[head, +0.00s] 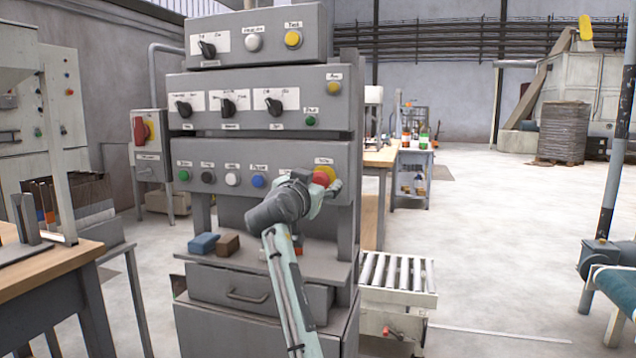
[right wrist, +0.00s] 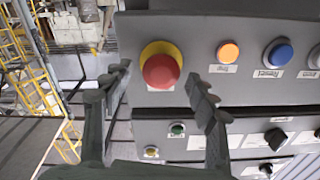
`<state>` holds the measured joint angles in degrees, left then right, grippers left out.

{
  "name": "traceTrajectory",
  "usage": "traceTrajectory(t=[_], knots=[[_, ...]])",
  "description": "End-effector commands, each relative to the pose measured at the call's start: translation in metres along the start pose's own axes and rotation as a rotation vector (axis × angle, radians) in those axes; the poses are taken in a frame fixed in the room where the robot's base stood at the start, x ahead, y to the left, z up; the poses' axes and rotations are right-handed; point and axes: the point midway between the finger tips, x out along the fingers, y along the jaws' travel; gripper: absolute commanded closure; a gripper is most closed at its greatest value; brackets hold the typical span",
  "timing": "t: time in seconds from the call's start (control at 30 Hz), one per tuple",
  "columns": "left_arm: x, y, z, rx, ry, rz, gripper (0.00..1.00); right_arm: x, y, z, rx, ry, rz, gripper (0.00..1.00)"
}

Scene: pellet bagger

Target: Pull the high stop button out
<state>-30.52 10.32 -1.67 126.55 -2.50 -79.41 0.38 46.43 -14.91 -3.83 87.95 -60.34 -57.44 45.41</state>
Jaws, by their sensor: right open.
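The red stop button (head: 322,174) with a yellow collar is at the right end of the lowest button row on the grey control cabinet. My right gripper (head: 318,190) is in front of it and partly covers it in the head view. In the right wrist view the round red button (right wrist: 160,71) shows whole, with its yellow collar (right wrist: 158,47) behind it. The open fingers of my right gripper (right wrist: 160,82) stand on either side of the button, with gaps visible. I cannot tell the exact depth between fingertips and button. My left gripper is out of view.
An orange button (right wrist: 228,51) and a blue button (right wrist: 279,54) sit beside the stop button on the panel. Rotary switches (head: 228,107) are above. A blue block (head: 204,243) and a brown block (head: 228,245) lie on the cabinet shelf below. Open floor is to the right.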

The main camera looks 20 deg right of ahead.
Motion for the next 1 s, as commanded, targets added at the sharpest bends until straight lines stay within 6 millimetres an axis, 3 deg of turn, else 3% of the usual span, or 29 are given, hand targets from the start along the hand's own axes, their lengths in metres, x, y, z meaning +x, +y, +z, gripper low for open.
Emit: traceTrajectory(t=[0.5,0.7,1.0], knots=[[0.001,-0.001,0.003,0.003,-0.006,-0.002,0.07,-0.098,0.0,0.001,0.001,-0.002,-0.002,0.42],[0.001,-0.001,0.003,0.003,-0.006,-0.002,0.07,-0.114,0.0,0.001,-0.001,-0.001,0.0,0.42],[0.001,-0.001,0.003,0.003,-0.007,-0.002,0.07,-0.115,0.0,0.001,-0.001,-0.001,0.0,0.42]])
